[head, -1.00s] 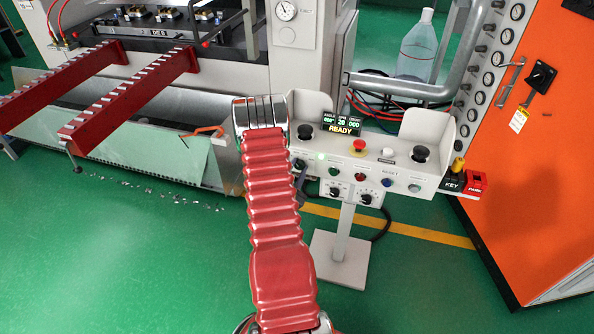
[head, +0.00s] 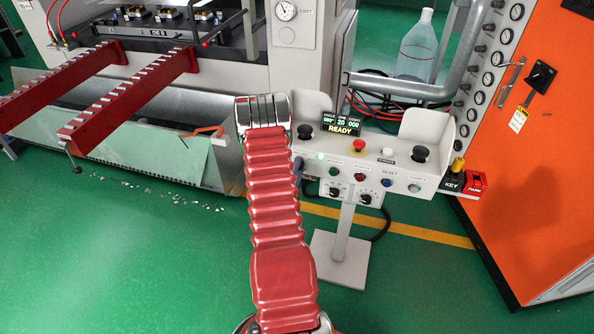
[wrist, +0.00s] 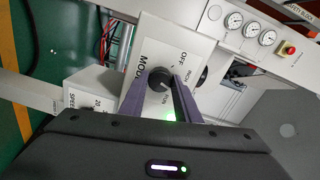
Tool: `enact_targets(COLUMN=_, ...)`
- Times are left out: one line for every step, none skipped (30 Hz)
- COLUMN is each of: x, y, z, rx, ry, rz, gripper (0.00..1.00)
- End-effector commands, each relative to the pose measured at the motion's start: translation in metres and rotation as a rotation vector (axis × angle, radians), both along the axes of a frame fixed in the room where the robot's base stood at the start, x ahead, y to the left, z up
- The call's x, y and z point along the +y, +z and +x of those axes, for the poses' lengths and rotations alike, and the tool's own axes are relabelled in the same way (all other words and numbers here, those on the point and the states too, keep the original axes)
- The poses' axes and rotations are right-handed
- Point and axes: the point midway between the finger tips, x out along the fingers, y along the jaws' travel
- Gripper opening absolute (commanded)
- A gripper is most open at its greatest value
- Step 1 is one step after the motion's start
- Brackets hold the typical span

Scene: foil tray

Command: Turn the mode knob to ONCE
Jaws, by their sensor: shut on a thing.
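The mode knob (wrist: 159,78) is a round black knob on a pale panel (wrist: 150,45) in the wrist view. The panel carries the word MODE and the labels OFF and INCH; another label is partly covered by a finger. My gripper (wrist: 162,88) has a purple-grey finger on each side of the knob and is shut on it. I cannot tell which label the knob points to. In the head view my red arm hides the knob, and only a bit of my gripper (head: 298,170) shows beside the control box (head: 425,170).
The control box stands on a post (head: 345,232) and has several buttons and a display (head: 341,124) reading READY. A red emergency button (head: 359,146) is on top. A SPEED box (wrist: 85,97) is left of the knob in the wrist view. Gauges (wrist: 233,20) are beyond.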

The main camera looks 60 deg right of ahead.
Motion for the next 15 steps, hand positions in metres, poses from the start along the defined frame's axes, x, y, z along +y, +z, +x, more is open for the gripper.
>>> enact_targets(x=-0.0016, y=-0.0011, z=-0.004, rx=-0.017, ry=-0.01, rz=0.006, gripper=0.07)
enact_targets(x=-0.0016, y=-0.0012, z=-0.0041, rx=-0.025, ry=-0.01, rz=0.007, gripper=0.07)
enact_targets(x=-0.0016, y=-0.0012, z=-0.0042, rx=-0.036, ry=-0.01, rz=0.009, gripper=0.07)
enact_targets(x=-0.0016, y=-0.0013, z=-0.0042, rx=-0.043, ry=-0.01, rz=0.01, gripper=0.07)
enact_targets(x=-0.0015, y=-0.0014, z=-0.0044, rx=-0.048, ry=-0.01, rz=0.011, gripper=0.07)
enact_targets(x=-0.0015, y=-0.0015, z=-0.0044, rx=-0.054, ry=-0.01, rz=0.012, gripper=0.07)
enact_targets(x=-0.0015, y=-0.0016, z=-0.0045, rx=-0.056, ry=-0.011, rz=0.013, gripper=0.07)
enact_targets(x=-0.0014, y=-0.0016, z=-0.0045, rx=-0.058, ry=-0.011, rz=0.013, gripper=0.07)
enact_targets(x=-0.0015, y=-0.0017, z=-0.0046, rx=-0.06, ry=-0.011, rz=0.014, gripper=0.07)
enact_targets(x=-0.0015, y=-0.0018, z=-0.0046, rx=-0.061, ry=-0.011, rz=0.014, gripper=0.07)
enact_targets(x=-0.0014, y=-0.0017, z=-0.0047, rx=-0.062, ry=-0.011, rz=0.014, gripper=0.07)
enact_targets(x=-0.0014, y=-0.0019, z=-0.0048, rx=-0.062, ry=-0.011, rz=0.014, gripper=0.07)
enact_targets(x=-0.0014, y=-0.0019, z=-0.0049, rx=-0.062, ry=-0.011, rz=0.015, gripper=0.07)
enact_targets(x=-0.0013, y=-0.002, z=-0.0049, rx=-0.061, ry=-0.011, rz=0.015, gripper=0.07)
enact_targets(x=-0.0013, y=-0.0021, z=-0.0049, rx=-0.061, ry=-0.011, rz=0.015, gripper=0.07)
